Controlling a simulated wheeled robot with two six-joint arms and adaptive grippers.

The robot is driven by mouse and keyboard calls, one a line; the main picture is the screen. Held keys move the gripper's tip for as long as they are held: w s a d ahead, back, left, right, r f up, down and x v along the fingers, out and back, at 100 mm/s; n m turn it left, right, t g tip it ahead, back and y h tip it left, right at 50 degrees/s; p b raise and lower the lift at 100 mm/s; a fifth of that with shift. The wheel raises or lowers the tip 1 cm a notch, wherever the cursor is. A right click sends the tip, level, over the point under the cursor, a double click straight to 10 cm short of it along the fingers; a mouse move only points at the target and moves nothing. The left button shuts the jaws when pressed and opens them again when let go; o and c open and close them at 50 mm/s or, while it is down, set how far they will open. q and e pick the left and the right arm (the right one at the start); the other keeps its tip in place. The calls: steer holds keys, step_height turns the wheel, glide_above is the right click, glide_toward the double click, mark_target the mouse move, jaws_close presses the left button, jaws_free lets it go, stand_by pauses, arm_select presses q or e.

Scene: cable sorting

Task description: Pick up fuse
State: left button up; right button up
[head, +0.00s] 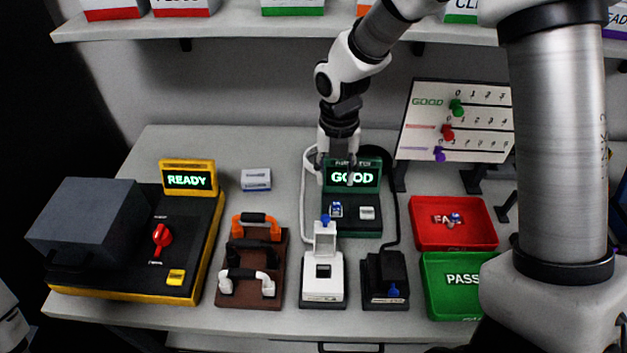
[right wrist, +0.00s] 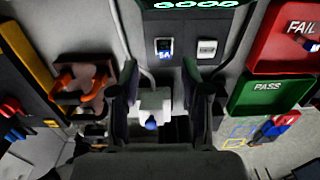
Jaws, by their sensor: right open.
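A small blue fuse marked "5A" (head: 336,209) sits on the dark base of the tester whose screen (head: 352,178) reads GOOD. It also shows in the right wrist view (right wrist: 164,47). A small white piece (head: 367,212) sits beside it on the right. My right gripper (head: 336,181) is open and empty, above the tester and partly in front of its screen. In the right wrist view its fingers (right wrist: 159,68) stand wide apart, with the blue fuse beyond the gap between them.
A red FAIL tray (head: 480,240) with a small piece in it and a green PASS tray (head: 437,308) stand at right. White (head: 323,289) and black (head: 379,268) devices stand in front of the tester. A yellow-edged READY machine (head: 207,255) and brown handle rack (head: 248,296) are left.

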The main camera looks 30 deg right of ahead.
mark_target(337, 203)
steer(key=shift+w+f, duration=0.3)
steer(key=shift+f, duration=0.15)
steer(key=s+f, duration=0.2)
steer(key=s, duration=0.1)
steer(key=shift+f, duration=0.2)
steer(key=f, duration=0.2)
steer(key=w+f, duration=0.1)
steer(key=f, duration=0.1)
steer(key=shift+w+a, duration=0.1)
steer(key=shift+s+r, duration=0.15)
steer(key=shift+s, duration=0.2)
steer(key=c, duration=0.9)
steer(key=shift+w, duration=0.1)
